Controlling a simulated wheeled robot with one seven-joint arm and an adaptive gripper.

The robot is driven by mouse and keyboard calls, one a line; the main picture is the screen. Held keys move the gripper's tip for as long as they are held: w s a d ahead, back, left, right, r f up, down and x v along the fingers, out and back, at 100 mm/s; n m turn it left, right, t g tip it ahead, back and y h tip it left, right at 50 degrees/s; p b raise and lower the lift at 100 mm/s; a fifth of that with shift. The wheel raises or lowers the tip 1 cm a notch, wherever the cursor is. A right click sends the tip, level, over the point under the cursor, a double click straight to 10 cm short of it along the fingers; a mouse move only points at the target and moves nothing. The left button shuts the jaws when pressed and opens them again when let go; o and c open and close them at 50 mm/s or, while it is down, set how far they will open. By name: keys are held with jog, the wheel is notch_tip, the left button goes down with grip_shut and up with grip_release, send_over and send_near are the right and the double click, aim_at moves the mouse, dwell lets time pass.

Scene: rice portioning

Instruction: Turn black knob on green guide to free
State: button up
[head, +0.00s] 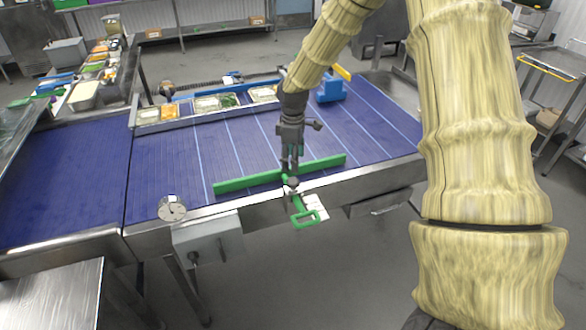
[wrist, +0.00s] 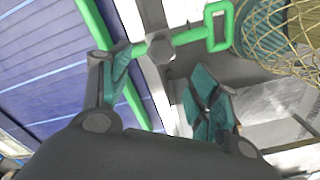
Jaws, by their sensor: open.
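The green guide (head: 240,184) lies along the near edge of the blue conveyor, with a green loop handle (head: 305,217) sticking out over the front rail. The black knob (head: 292,182) sits on the guide where the handle meets the bar. My gripper (head: 290,166) points down just above the knob, open and empty. In the wrist view the knob (wrist: 160,48) shows dark grey, between and slightly beyond the two spread fingers of my gripper (wrist: 163,78). Green guide parts (wrist: 105,45) cross behind the left finger. Whether a finger touches the knob cannot be told.
The blue conveyor (head: 165,165) has a steel front rail. A round dial (head: 172,208) and a grey control box (head: 208,243) are at the rail to the left. Food trays (head: 206,104) and a blue object (head: 329,90) stand at the far side. The belt left of the guide is clear.

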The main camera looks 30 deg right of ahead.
jog(key=shift+r, duration=1.55)
jog(key=shift+f, duration=0.1)
